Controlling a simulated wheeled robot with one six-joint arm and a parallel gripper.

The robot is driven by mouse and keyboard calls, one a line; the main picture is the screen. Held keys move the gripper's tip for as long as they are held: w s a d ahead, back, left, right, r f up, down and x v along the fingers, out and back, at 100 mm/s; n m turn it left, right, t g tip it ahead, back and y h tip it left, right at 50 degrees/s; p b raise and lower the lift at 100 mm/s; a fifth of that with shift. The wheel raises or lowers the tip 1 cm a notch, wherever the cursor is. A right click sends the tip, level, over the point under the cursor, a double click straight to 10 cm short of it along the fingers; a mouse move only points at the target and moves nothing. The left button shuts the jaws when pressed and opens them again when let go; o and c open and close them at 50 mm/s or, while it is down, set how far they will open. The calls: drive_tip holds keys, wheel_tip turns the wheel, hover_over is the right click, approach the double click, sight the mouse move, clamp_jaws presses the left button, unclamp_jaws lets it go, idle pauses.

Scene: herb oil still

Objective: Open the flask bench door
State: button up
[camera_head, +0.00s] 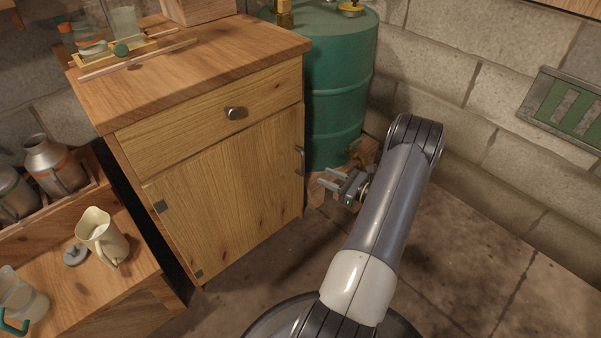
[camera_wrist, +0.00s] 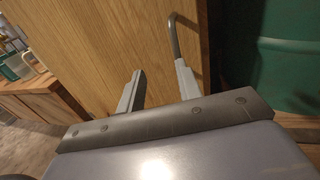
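The flask bench (camera_head: 215,150) is a wooden cabinet with a drawer above and a door (camera_head: 235,195) below. The door is shut, with dark hinges on its left edge. Its grey bar handle (camera_head: 300,161) is upright near the right edge. My gripper (camera_head: 323,178) is to the right of the handle, its fingers pointing left towards the cabinet. In the wrist view my gripper (camera_wrist: 159,68) is open and empty in front of the door (camera_wrist: 100,45). The handle (camera_wrist: 174,38) shows at the right finger's tip, which hides its lower end; I cannot tell whether they touch.
A green drum (camera_head: 338,90) stands right of the bench, near the gripper. A low wooden shelf (camera_head: 110,285) with a cream jug (camera_head: 102,240) stands at the left. The floor (camera_head: 250,285) before the door looks clear.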

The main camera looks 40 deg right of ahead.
drive_tip(key=w+a+f+m+h+b, duration=0.1)
drive_tip(key=w+f+b, duration=0.1)
drive_tip(key=w, duration=0.8)
drive_tip(key=shift+f+t+b, duration=0.15)
drive_tip(key=shift+t+b, duration=0.25)
drive_tip(key=shift+b, duration=0.45)
clamp_jaws()
